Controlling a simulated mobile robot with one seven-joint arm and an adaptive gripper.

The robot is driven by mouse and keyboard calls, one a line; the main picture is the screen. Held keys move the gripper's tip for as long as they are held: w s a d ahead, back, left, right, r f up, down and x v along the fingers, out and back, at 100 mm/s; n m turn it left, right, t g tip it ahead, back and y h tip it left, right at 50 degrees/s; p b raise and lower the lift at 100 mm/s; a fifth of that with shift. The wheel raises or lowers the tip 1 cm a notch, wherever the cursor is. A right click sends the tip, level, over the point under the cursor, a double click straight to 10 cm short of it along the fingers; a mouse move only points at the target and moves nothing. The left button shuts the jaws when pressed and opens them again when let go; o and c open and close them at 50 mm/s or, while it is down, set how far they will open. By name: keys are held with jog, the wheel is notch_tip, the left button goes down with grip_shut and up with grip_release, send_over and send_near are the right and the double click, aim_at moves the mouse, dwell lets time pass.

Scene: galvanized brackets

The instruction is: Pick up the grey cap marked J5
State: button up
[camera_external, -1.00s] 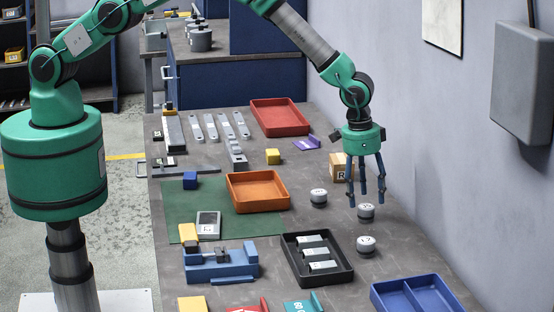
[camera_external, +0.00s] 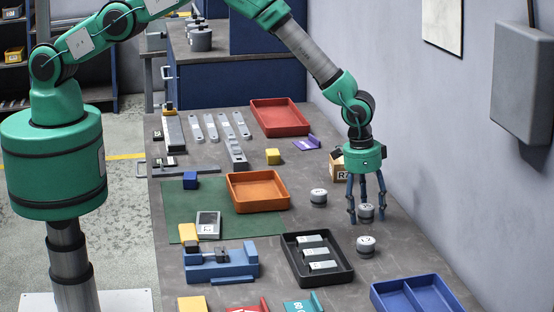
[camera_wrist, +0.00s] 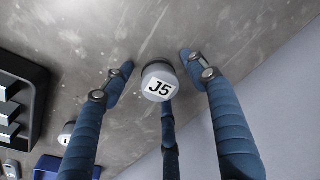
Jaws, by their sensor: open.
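The grey cap marked J5 (camera_wrist: 159,86) is a round grey piece with a white label. In the wrist view it sits upright on the table between my gripper's fingers. In the external view the cap (camera_external: 366,211) is the middle one of three similar caps. My gripper (camera_wrist: 162,78) has blue fingers spread around the cap, with gaps to it on both sides. In the external view my gripper (camera_external: 366,212) points straight down over the cap, fingertips near table height. It is open and holds nothing. The third finger partly hides the cap's lower edge.
Two similar caps stand nearby, one at the upper left (camera_external: 319,196) and one in front (camera_external: 366,246). A black tray (camera_external: 347,279) with grey bars lies front left. A cardboard box (camera_external: 338,172) stands behind the fingers. The wall (camera_external: 430,170) rises to the right.

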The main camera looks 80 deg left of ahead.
aim_at(368, 206)
jog(key=c, duration=1.3)
jog(key=shift+r, duration=0.2)
jog(key=shift+r, duration=1.35)
jog(key=shift+s+r, duration=0.1)
jog(key=shift+r, duration=0.2)
jog(key=s+a, duration=0.2)
jog(key=s, duration=0.3)
jog(key=s+a+r, duration=0.1)
jog(key=s+a, duration=0.1)
jog(key=s, duration=0.2)
jog(key=s+a+b, duration=0.1)
jog(key=s+a, duration=0.1)
jog(key=s, duration=0.3)
jog(key=shift+s+r, duration=0.15)
jog(key=shift+s, duration=0.15)
